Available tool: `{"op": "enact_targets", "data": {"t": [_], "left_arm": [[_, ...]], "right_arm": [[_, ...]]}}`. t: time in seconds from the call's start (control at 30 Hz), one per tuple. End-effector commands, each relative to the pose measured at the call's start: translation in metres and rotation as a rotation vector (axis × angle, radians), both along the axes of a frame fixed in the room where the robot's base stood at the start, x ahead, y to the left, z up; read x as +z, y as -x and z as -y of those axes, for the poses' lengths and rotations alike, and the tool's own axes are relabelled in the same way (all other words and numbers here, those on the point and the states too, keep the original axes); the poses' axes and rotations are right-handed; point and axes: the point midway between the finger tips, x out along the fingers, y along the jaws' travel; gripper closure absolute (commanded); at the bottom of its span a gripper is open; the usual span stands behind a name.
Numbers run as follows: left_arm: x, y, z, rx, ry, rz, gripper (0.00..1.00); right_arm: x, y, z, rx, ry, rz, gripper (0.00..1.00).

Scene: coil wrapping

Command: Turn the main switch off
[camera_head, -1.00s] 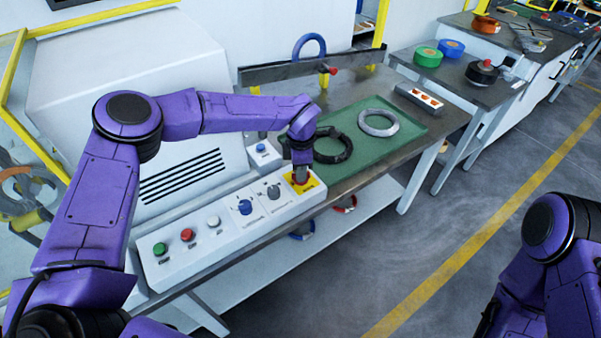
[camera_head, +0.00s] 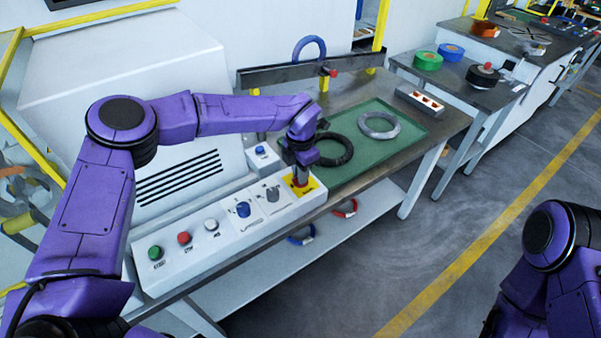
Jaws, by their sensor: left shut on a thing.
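The white control panel (camera_head: 222,238) runs along the front edge of the bench. At its right end is a yellow plate (camera_head: 313,188) with a red main switch (camera_head: 299,183) on it, mostly hidden under my left gripper. My left gripper (camera_head: 301,176) points down and is shut on the main switch. Which way the switch is turned cannot be told. My right arm shows at the lower right, but its gripper is out of view.
The panel also has green (camera_head: 155,252), red (camera_head: 184,238) and white (camera_head: 211,225) buttons and a blue knob (camera_head: 243,209). A green mat (camera_head: 400,152) holds a black coil (camera_head: 333,150) and a grey coil (camera_head: 379,125). A side table with tape rolls stands at the back right.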

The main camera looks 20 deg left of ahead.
Motion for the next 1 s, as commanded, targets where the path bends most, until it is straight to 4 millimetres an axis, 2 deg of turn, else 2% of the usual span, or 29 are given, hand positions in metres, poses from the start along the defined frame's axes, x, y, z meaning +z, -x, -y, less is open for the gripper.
{"op": "enact_targets", "data": {"t": [0.03,0.3,0.33,0.4,0.67,0.77,0.87,1.0], "left_arm": [[0.006,-0.004,0.0,0.004,0.005,0.015,1.0],[0.007,-0.004,0.0,0.005,0.004,0.016,1.0],[0.007,-0.004,0.0,0.005,0.004,0.016,0.83],[0.006,-0.004,0.0,0.005,0.004,0.014,0.61],[0.003,-0.002,-0.001,0.004,0.003,0.007,0.61],[0.008,-0.002,-0.001,0.004,0.002,0.006,0.61],[0.025,-0.002,0.0,0.005,0.003,0.009,0.61],[0.06,-0.002,0.0,0.004,0.002,0.012,0.61]], "right_arm": [[0.001,0.0,0.0,0.0,0.0,0.0,1.0],[0.001,0.0,0.0,0.0,0.0,0.0,1.0],[0.001,0.0,0.0,0.0,0.0,0.0,1.0],[0.001,0.0,0.0,0.0,0.0,0.0,1.0],[0.0,0.0,0.0,0.0,0.0,0.0,1.0],[-0.002,0.0,0.0,0.0,0.0,0.0,1.0],[-0.007,0.0,0.0,0.0,0.0,0.0,1.0],[-0.014,0.0,0.0,0.0,0.0,0.0,1.0]]}}
